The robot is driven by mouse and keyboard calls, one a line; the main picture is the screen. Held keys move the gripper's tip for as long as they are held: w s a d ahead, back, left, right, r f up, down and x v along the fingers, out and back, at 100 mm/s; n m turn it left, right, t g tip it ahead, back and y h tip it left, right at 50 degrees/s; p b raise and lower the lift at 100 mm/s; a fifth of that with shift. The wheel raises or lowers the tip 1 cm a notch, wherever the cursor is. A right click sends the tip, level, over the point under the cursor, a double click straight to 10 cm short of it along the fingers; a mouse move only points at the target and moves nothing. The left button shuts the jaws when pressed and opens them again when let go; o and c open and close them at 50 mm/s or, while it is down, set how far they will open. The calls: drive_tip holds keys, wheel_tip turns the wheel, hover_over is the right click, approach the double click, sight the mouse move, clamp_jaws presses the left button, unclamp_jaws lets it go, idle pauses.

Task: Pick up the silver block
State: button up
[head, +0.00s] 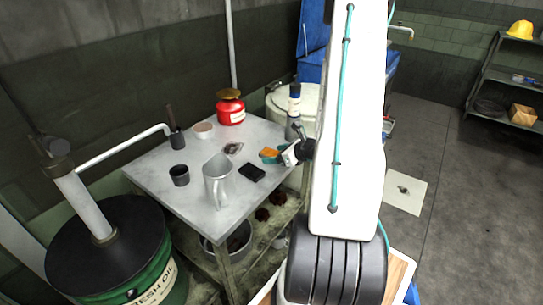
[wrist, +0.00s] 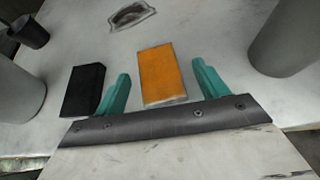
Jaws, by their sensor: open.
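A block with an orange top and a pale grey lower edge (wrist: 158,72) lies on the metal table (head: 150,178). It also shows as a small orange patch in the head view (head: 269,152). My gripper (wrist: 160,72) is open, its teal fingers on either side of this block, with gaps on both sides. Whether the fingertips are down at block height, I cannot tell. A black block (wrist: 84,90) lies just left of the left finger and also shows in the head view (head: 252,173). I recognise no plainly silver block.
A grey metal jug (head: 217,180) and a dark cup (head: 179,176) stand left of the blocks. A small grey dish (wrist: 131,14) lies beyond them. A grey cylinder (wrist: 284,40) stands at right. A red can (head: 230,108) stands at the back.

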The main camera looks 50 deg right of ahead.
drive_tip(key=shift+c, duration=0.3)
drive_tip(key=c, duration=1.5)
drive_tip(key=shift+o, duration=0.2)
drive_tip(key=shift+r, duration=0.1)
